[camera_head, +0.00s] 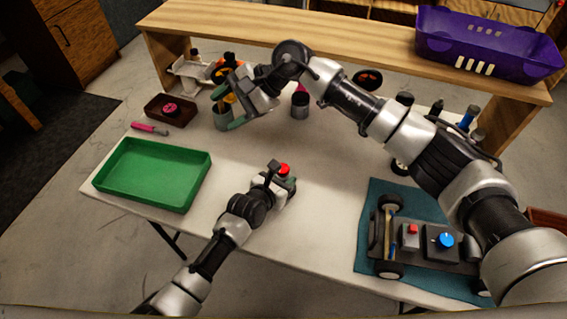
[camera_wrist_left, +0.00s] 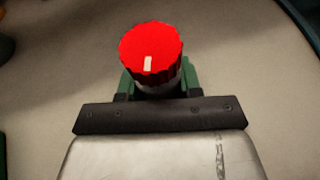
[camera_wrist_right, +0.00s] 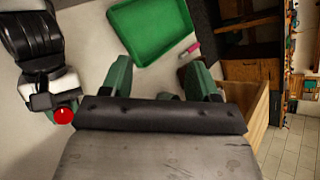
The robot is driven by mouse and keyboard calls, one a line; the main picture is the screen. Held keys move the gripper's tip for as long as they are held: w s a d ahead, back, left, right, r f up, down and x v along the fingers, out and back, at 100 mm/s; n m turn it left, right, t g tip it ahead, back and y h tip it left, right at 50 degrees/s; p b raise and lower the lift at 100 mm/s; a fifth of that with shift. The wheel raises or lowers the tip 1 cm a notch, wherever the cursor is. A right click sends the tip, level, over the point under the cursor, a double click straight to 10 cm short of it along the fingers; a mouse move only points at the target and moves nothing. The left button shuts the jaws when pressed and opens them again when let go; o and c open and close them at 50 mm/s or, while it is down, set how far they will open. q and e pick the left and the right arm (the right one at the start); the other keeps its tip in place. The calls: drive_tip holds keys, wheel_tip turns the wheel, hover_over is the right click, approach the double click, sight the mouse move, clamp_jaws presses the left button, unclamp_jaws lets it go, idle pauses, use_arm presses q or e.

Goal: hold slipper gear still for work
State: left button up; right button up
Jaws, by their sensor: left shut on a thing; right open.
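The slipper gear is a red ridged round piece (camera_head: 284,170) with a white mark on top; it fills the middle of the left wrist view (camera_wrist_left: 150,48). My left gripper (camera_head: 279,184) is shut on it from below, its green fingers on either side, above the white table. The gear also shows at the left of the right wrist view (camera_wrist_right: 63,117). My right gripper (camera_head: 230,107) is open and empty, up and left of the gear, near a grey cup. Its green fingers stand apart in the right wrist view (camera_wrist_right: 160,85).
A green tray (camera_head: 140,200) lies at the table's left, with a pink-handled tool (camera_head: 150,129) and a brown box (camera_head: 180,119) behind it. A car chassis (camera_head: 425,258) lies on a teal mat (camera_head: 380,190) at the right. A purple bin (camera_head: 490,50) sits on the shelf. The table's middle is clear.

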drive_tip(key=s+d+f+n+h, duration=0.1)
drive_tip(key=d+f+n+h, duration=0.1)
drive_tip(key=d+f+h, duration=0.25)
drive_tip(key=t+h, duration=0.1)
drive_tip(key=h, duration=0.5)
hover_over(284, 167)
wheel_tip(284, 167, down, 2)
drive_tip(key=shift+n, duration=0.3)
wheel_tip(284, 167, down, 12)
drive_tip(key=shift+w+r, duration=0.1)
drive_tip(key=c, duration=0.9)
drive_tip(key=m, duration=0.4)
drive_tip(key=shift+m, duration=0.3)
drive_tip(key=shift+c, duration=0.2)
